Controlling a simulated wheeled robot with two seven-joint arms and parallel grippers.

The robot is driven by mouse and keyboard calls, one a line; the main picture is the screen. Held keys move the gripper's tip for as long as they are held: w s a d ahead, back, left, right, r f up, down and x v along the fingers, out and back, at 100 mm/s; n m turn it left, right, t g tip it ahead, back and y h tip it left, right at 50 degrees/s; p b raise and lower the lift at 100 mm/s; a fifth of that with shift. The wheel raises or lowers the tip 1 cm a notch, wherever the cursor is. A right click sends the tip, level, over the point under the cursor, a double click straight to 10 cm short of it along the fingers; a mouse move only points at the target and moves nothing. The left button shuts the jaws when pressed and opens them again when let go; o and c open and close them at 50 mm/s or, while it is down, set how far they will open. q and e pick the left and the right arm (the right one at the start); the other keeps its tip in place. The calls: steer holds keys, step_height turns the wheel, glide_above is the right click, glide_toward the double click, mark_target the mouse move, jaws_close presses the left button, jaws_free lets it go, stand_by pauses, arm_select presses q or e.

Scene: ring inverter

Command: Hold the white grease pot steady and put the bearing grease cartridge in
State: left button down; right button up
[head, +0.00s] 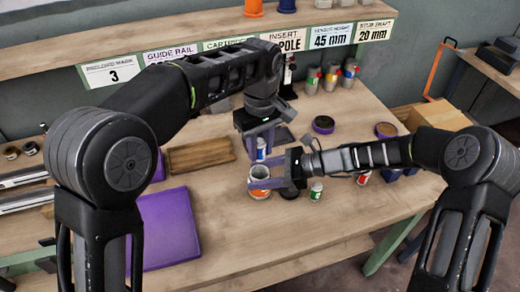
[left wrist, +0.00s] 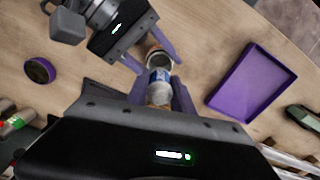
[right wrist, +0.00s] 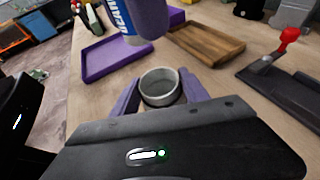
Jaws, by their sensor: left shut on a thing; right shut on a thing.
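The white grease pot (head: 260,172), with an orange-and-white label, stands upright on the bench; its open, empty-looking mouth shows in the right wrist view (right wrist: 160,88). My right gripper (right wrist: 162,97) is shut on the pot, one purple finger on each side. My left gripper (head: 260,143) is shut on the bearing grease cartridge (head: 261,150), a white cylinder with a blue label. The left wrist view shows the cartridge (left wrist: 158,80) between the purple fingers, its lower end by the pot (left wrist: 160,60). In the right wrist view the cartridge (right wrist: 117,17) hangs above the pot, apart from it.
Small containers (head: 316,190) stand right of the pot, under my right arm. Several spray cans (head: 330,77) stand at the back. The front bench is clear.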

arm_select(q)
steer(key=shift+f, duration=0.1)
stand_by(0.3)
steer(key=shift+f, duration=2.9)
steer(key=c, duration=1)
jaws_free()
arm_select(e)
steer(key=shift+s, duration=0.1)
